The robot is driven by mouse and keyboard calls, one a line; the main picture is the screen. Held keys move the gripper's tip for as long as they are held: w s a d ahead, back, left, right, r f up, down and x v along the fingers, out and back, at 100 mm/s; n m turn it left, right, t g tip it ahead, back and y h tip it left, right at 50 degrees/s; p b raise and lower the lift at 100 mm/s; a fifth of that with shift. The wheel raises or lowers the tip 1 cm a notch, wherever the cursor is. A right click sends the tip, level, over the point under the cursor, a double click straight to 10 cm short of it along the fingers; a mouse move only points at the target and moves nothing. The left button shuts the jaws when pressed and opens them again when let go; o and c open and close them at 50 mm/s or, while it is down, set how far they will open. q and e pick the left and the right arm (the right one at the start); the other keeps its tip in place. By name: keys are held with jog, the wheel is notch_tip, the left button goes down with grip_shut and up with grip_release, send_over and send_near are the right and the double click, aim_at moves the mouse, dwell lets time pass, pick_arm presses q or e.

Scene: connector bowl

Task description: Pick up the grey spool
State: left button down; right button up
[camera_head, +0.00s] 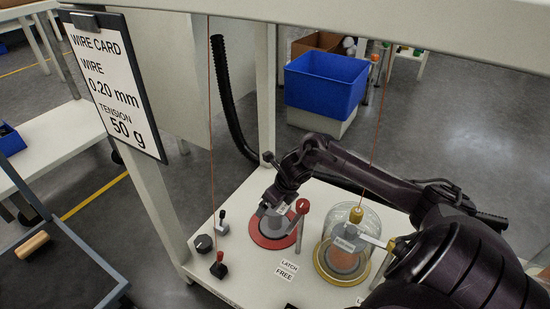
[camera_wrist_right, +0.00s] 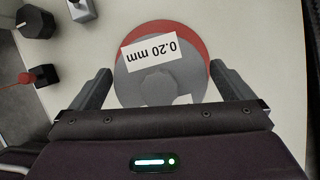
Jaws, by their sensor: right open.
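The grey spool (camera_wrist_right: 160,78) stands on a round red base and carries a white label reading "0.20 mm" in the right wrist view. In the head view the spool (camera_head: 272,221) is partly hidden by my right gripper (camera_head: 276,205). In the right wrist view the fingers of my right gripper (camera_wrist_right: 160,95) are open, one on each side of the spool. My left gripper is not in view.
A red-knobbed lever (camera_head: 302,207) stands beside the red base (camera_head: 266,240). A glass dome (camera_head: 358,222) on a gold ring is to the right. Black switches (camera_head: 219,269) are at the left. Thin vertical wires (camera_head: 211,120) and a frame post (camera_head: 265,90) border the space.

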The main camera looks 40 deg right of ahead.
jog(key=c, duration=1.2)
jog(key=shift+r, duration=0.15)
